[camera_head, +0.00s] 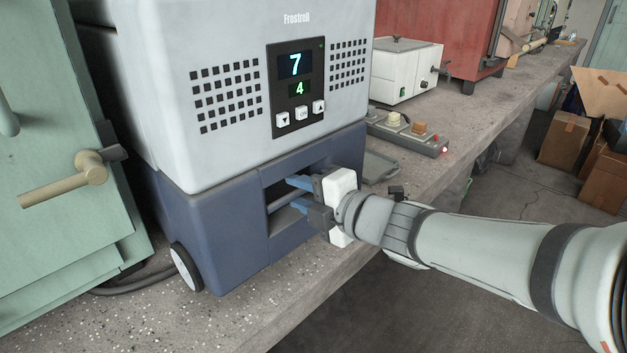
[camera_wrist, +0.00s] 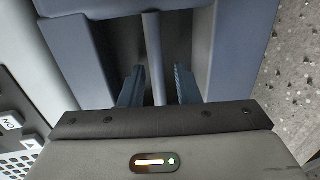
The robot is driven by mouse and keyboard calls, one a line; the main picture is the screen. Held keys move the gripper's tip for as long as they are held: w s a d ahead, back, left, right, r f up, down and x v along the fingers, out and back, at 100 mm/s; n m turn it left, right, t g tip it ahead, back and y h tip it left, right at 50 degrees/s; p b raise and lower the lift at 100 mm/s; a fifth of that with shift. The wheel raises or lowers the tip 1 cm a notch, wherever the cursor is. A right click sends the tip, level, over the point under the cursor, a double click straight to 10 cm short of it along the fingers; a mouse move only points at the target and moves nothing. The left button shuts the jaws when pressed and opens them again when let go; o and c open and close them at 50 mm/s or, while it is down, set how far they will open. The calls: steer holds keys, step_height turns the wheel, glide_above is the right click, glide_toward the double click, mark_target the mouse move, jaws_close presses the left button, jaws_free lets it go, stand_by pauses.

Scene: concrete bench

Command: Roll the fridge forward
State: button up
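The fridge (camera_head: 235,155) stands upright on the concrete bench, with a pale upper body, a dark blue base and a wheel (camera_head: 187,267) at its lower left. Its front panel (camera_head: 297,82) shows a 7 above a 4. A grey bar (camera_wrist: 153,55) runs across the recess in its base. My gripper (camera_head: 292,193) reaches into this recess from the right. In the wrist view, its two blue fingers (camera_wrist: 159,80) stand on either side of the bar. They are open, with a gap visible at the right finger; contact at the left finger is unclear.
A green cabinet (camera_head: 60,170) with a tan lever handle stands close at the fridge's left. A white box (camera_head: 405,68), a switch strip (camera_head: 405,128) and a red cabinet (camera_head: 440,30) stand to the right. Bare bench (camera_head: 225,320) lies before the fridge, up to the front edge.

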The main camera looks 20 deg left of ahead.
steer(key=p+v, duration=0.2)
steer(key=v, duration=0.5)
steer(key=shift+d+r+p, duration=0.15)
steer(key=shift+d+p, duration=0.15)
steer(key=shift+d, duration=0.05)
steer(key=w+d+r+m+t+h+p, duration=0.5)
steer(key=w+d+r+m+h+p, duration=0.1)
steer(key=w+d+r+m+p, duration=0.3)
steer(key=d+r+m+h+p, duration=0.3)
steer(key=d+m+h+p, duration=0.45)
steer(key=d+m, duration=0.4)
steer(key=s+d+r+m+g+p, duration=0.2)
steer(key=s+d+m+g+p, duration=0.2)
steer(key=s+m+p, duration=0.1)
steer(key=s+d+r+m+g+h+p, duration=0.1)
steer(key=s+d+m+g+p, duration=0.3)
steer(key=s, duration=0.5)
steer(key=r+m+p, duration=0.1)
steer(key=m+p, duration=0.1)
steer(key=p, duration=0.1)
steer(key=shift+s+r+g, duration=0.25)
steer(key=shift+s+g, duration=0.05)
steer(key=shift+s, duration=0.1)
